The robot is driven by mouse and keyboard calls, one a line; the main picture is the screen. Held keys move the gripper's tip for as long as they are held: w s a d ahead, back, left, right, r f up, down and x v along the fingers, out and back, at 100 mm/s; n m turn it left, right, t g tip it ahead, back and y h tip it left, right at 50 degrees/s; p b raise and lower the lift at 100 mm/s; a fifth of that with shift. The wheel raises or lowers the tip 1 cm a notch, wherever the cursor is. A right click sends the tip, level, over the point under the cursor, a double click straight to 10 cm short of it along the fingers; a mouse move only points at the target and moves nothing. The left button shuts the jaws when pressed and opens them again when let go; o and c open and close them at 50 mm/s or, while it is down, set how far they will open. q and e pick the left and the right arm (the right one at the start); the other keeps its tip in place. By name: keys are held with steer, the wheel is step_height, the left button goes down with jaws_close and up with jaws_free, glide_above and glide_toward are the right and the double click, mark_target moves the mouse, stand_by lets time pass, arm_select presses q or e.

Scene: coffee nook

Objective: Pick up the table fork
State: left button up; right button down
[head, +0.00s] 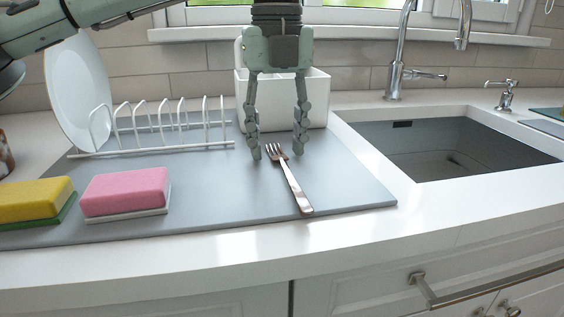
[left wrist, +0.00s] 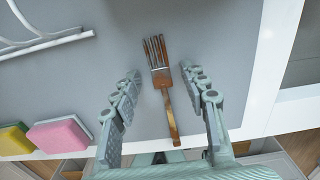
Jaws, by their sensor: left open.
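The table fork (head: 289,181) lies on the grey mat (head: 225,215) in the head view, with its tines toward the back and its handle toward the front edge. My left gripper (head: 276,155) is open and points down, with its fingertips apart on both sides of the fork's tine end. In the left wrist view the fork (left wrist: 163,85) lies between the two open fingers (left wrist: 160,78), and neither finger visibly touches it. The right gripper is not in view.
A pink sponge (head: 126,191) and a yellow sponge (head: 36,200) lie left on the mat. A white dish rack (head: 160,148) with a plate (head: 78,90) and a white container (head: 318,98) stand behind. The sink (head: 450,145) is right. The mat around the fork is clear.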

arm_select(q)
steer(key=shift+f, duration=0.15)
jaws_close()
stand_by(0.4)
